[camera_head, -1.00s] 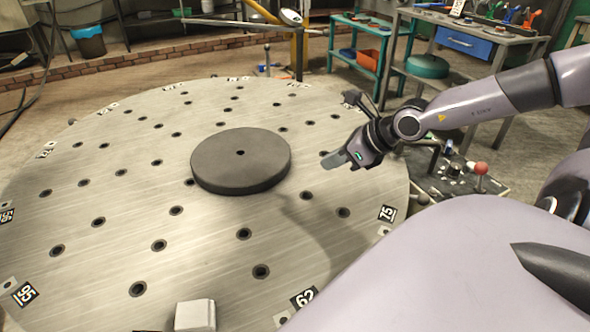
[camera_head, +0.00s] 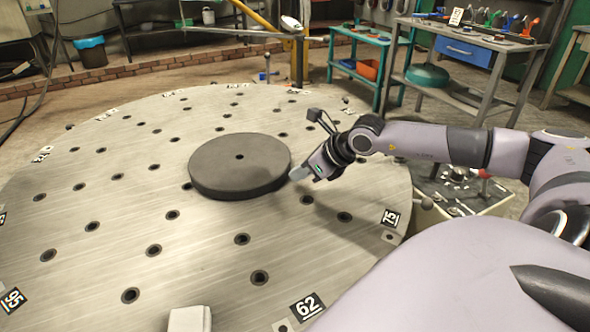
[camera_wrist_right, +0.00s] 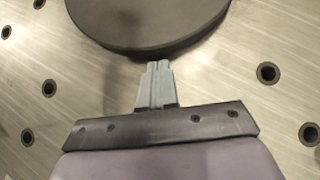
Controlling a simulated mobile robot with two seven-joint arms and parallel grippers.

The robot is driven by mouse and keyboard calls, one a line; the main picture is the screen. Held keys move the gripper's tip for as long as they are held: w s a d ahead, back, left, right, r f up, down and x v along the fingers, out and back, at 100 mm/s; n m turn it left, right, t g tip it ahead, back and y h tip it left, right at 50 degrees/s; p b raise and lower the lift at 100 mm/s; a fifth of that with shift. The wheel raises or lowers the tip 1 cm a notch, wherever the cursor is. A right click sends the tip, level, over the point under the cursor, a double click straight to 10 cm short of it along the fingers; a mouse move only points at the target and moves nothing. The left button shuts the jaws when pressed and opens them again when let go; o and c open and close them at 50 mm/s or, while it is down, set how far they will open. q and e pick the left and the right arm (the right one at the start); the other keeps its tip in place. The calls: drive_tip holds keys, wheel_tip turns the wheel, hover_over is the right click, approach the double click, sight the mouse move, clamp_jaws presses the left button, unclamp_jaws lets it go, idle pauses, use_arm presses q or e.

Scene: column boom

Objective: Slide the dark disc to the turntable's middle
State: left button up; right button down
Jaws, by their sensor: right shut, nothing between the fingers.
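The dark disc (camera_head: 238,165) lies flat on the large round metal turntable (camera_head: 200,262), on its upper right part in the head view. My right gripper (camera_head: 297,174) is shut and empty, low over the turntable at the disc's right edge. In the right wrist view the shut fingertips (camera_wrist_right: 157,68) reach the rim of the disc (camera_wrist_right: 150,22); I cannot tell whether they touch it. My left gripper is not in view.
The turntable has rows of dark holes and number labels at its rim. A small white block (camera_head: 190,319) stands at the near edge. A control box with a red knob (camera_head: 484,173) is beside the turntable on the right. Workbenches (camera_head: 470,60) stand behind.

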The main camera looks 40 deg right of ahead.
drive_tip(key=shift+w+a, duration=0.25)
drive_tip(key=shift+w, duration=0.5)
